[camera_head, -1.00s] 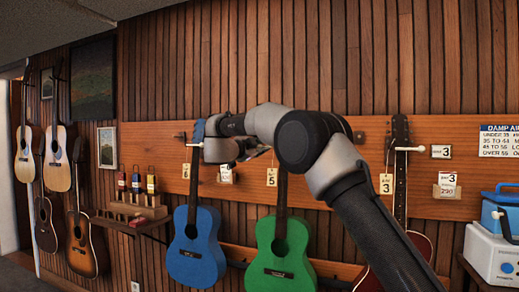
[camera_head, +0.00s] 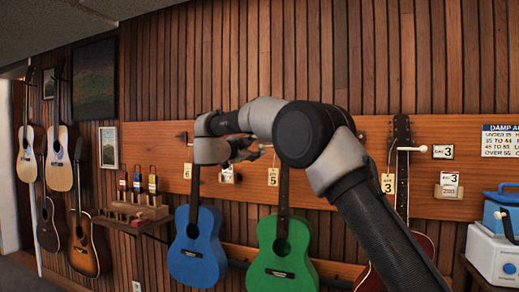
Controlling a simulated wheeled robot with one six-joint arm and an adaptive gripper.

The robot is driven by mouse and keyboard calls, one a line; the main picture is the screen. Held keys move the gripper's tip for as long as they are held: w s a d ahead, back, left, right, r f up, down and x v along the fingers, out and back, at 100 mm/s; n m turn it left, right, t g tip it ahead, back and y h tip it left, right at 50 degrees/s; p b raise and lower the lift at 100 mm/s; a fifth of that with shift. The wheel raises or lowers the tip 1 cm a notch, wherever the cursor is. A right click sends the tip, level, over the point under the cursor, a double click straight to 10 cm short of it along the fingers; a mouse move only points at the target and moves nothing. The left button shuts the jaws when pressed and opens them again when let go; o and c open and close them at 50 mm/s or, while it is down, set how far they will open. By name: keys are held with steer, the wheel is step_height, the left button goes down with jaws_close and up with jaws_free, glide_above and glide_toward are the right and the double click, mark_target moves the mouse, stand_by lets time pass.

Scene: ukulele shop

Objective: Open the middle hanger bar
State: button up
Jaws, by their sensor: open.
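The green guitar (camera_head: 281,248) hangs in the middle of the row, with its headstock hidden behind my arm. The middle hanger bar is mostly hidden there too; a small pale piece (camera_head: 266,147) beside my gripper may be its end, but I cannot tell. My gripper (camera_head: 250,152) is open, left of the green guitar's upper neck, its fingers dark and partly hidden by my wrist. Whether it touches the bar cannot be told. The right hanger bar (camera_head: 411,149) is pale and crosses in front of the red guitar's neck (camera_head: 402,180).
The blue guitar (camera_head: 197,250) hangs at left, its headstock behind my wrist. Number tags (camera_head: 273,177) hang along the orange board (camera_head: 340,185).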

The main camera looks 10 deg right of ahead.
steer(key=v, duration=0.7)
steer(key=shift+s+a, duration=0.1)
